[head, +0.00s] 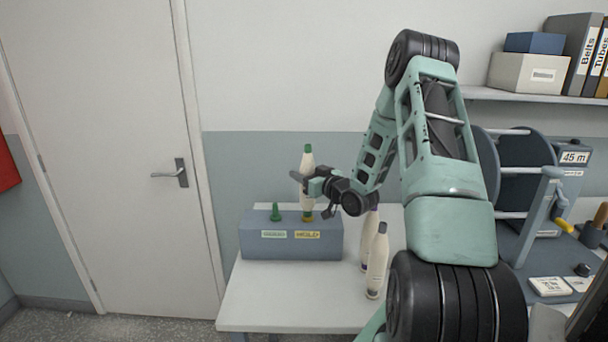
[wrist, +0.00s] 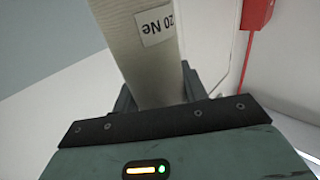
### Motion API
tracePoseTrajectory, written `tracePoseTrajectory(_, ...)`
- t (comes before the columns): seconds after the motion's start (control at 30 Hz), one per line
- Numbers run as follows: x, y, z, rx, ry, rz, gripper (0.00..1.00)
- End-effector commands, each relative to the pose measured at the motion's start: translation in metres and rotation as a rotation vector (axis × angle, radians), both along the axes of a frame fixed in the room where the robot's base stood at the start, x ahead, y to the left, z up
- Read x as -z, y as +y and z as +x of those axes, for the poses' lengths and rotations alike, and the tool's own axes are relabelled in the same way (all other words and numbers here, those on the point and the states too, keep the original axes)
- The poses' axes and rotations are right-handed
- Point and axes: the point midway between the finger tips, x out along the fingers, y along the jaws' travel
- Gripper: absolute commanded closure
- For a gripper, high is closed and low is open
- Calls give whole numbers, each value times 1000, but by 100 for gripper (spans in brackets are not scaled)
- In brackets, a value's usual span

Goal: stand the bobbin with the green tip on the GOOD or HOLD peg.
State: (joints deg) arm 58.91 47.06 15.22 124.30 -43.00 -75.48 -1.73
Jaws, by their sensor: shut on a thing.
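The bobbin with the green tip (head: 307,178) stands upright, cream-coloured, over the yellow HOLD peg (head: 307,216) of the blue-grey peg block (head: 290,246). Its foot is at the peg; I cannot tell whether it rests fully down on it. My gripper (head: 308,184) is shut on this bobbin from the right. In the wrist view the bobbin (wrist: 148,60) lies between the fingers, with a "20 Ne" label on it. The green peg (head: 275,212), left of it above a green label, is bare.
A bobbin with a dark tip (head: 377,262) stands on the white table (head: 260,306) right of the block, with another with a purple tip (head: 371,225) behind it, partly hidden. A winding machine (head: 525,190) stands at the right. The table's front left is clear.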

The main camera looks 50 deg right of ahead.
Motion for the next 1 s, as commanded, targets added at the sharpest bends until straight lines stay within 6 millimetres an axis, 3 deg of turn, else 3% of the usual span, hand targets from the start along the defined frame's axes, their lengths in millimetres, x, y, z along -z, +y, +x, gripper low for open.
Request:
tracePoseTrajectory(0.17,6,0,0,0,-1,0,86)
tracePoseTrajectory(0.2,6,0,0,0,-1,0,52)
tracePoseTrajectory(0.27,5,0,0,0,-1,0,35)
tracePoseTrajectory(0.3,5,0,0,0,-1,0,32)
tracePoseTrajectory(0.67,1,0,0,0,0,-2,32)
tracePoseTrajectory(1.0,-47,0,0,0,-3,-7,32)
